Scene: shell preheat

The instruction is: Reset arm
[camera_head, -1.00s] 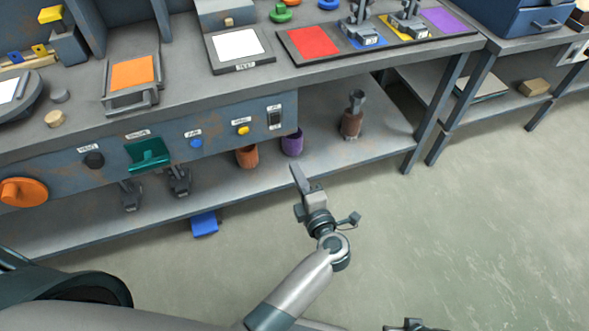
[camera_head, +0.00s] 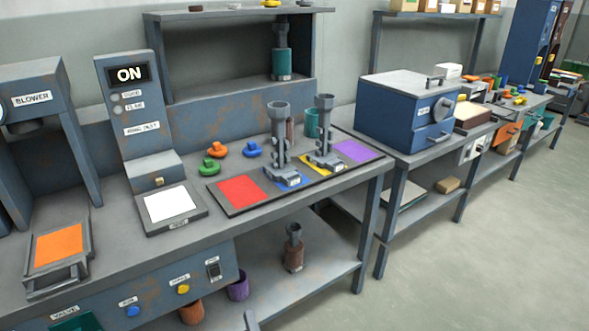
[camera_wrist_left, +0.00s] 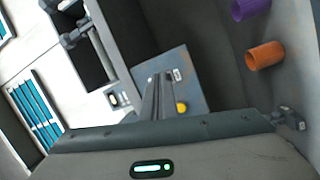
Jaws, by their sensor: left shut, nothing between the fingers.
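Only the tip of my left gripper (camera_head: 251,320) shows at the bottom edge of the head view, in front of the bench's lower shelf. In the left wrist view, its two fingers (camera_wrist_left: 158,96) lie together, shut and empty. Behind them is the blue-grey control panel with a yellow button (camera_wrist_left: 181,108). The rest of my left arm is out of the head view. My right gripper is not in view.
The bench holds an orange plate (camera_head: 58,246), a white pad (camera_head: 170,204) and a coloured mat (camera_head: 240,194) with two upright tools on it. A blue box (camera_head: 400,118) stands to the right. Below are an orange cup (camera_wrist_left: 265,55) and a purple cup (camera_head: 238,287). Open floor (camera_head: 480,250) lies at right.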

